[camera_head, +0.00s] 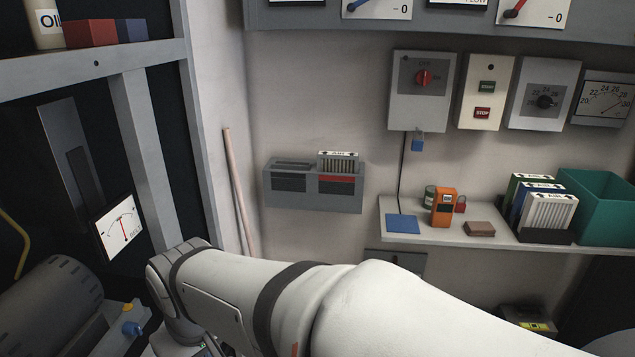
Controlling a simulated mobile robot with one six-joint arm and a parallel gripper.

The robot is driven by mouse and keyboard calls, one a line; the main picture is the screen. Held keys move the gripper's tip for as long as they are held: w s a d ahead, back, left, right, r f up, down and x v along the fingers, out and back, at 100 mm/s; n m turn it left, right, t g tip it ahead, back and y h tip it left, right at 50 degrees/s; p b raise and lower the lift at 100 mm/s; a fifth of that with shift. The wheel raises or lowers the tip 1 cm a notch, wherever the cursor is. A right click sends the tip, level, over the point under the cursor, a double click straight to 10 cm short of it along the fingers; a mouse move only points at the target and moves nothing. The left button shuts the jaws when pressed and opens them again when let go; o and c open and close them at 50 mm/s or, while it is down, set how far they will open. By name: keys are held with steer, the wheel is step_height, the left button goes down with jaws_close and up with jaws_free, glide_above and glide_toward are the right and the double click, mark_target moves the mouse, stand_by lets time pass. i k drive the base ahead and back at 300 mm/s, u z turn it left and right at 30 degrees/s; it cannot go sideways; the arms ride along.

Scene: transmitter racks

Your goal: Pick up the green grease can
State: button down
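A small green can (430,196) stands upright on the light wall shelf (480,240) at the right. It is just left of and behind an orange handheld device (444,208), which covers part of it. Its label is too small to read. My white arm crosses the bottom of the view and bends down at the lower left. My gripper is not visible in this view.
The shelf also holds a blue pad (403,224), a brown block (479,229), a red padlock (460,204), upright filters (547,217) and a teal bin (600,210). Switch boxes (422,90) hang above. A grey wall holder (312,203) is left of the shelf.

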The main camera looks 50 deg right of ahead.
mark_target(430, 190)
steer(key=z, duration=2.45)
steer(key=i, duration=1.85)
steer(key=u, duration=0.25)
